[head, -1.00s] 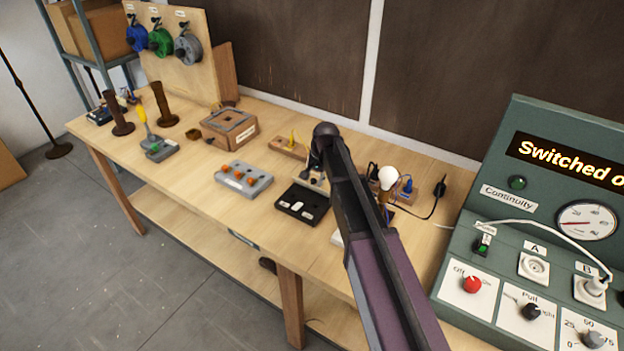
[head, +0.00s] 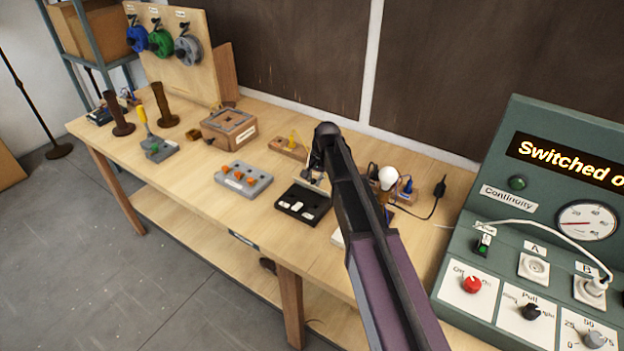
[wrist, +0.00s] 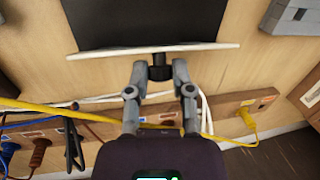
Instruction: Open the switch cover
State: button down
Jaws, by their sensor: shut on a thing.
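In the wrist view, my gripper (wrist: 160,80) is closed on a small black knob (wrist: 160,67). The knob sits at the near edge of a thin white plate (wrist: 205,46), which looks like the switch cover seen nearly edge-on. Beyond that plate is a black surface (wrist: 145,22), and I cannot tell whether it belongs to the cover or to a tray. In the head view my arm hides much of the place where the gripper works, so the switch and the cover's angle are not clear there.
A black tray with white pieces (head: 300,205) lies left of my arm, with a grey block with orange parts (head: 243,180) farther left. A light bulb (head: 387,178) and cables stand right of my arm. A yellow cable (wrist: 45,107) passes beneath the gripper.

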aim_at(310, 190)
jog(key=shift+w, duration=0.3)
jog(key=g+y+b, duration=0.1)
jog(key=w+d+f+g+y+b, duration=0.1)
jog(key=g, duration=0.1)
jog(key=shift+w, duration=0.2)
jog(key=shift+w+d+f+m+g+y+b, duration=0.1)
jog(key=shift+w+m+g+y+b, duration=0.05)
jog(key=shift+g+y+b, duration=0.3)
jog(key=shift+w+d+m+g+y+b, duration=0.15)
jog(key=shift+g+y+b, duration=0.1)
jog(key=shift+g+b, duration=0.5)
jog(key=shift+b, duration=0.15)
jog(key=shift+y, duration=0.3)
jog(key=shift+c, duration=2.4)
grip_release()
jog(key=shift+s, duration=0.1)
